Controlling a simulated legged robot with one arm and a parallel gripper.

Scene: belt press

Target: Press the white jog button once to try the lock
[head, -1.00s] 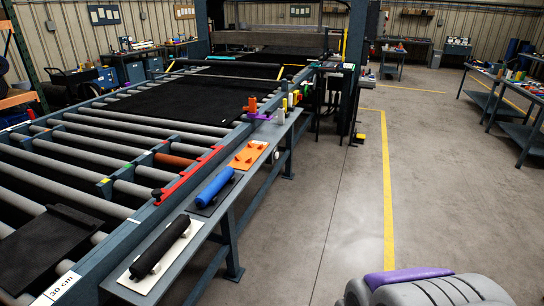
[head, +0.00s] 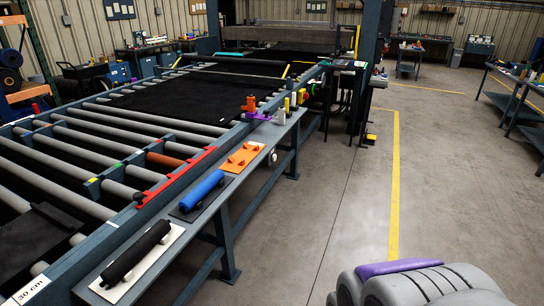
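I cannot make out the white jog button for certain. A small white round piece (head: 273,157) shows on the right edge of the long side shelf, too small to identify. A dark control box (head: 347,66) stands at the press end of the roller line, too far to read its buttons. A grey ribbed, purple-topped part at the bottom right looks like part of my own body. I see no gripper fingertips.
The roller bed (head: 85,150) fills the left, with a black belt (head: 190,100) on it. The side shelf (head: 213,207) carries a black roller (head: 135,251), a blue roller (head: 202,191) and an orange plate (head: 245,157). Open floor (head: 330,200) lies right of it.

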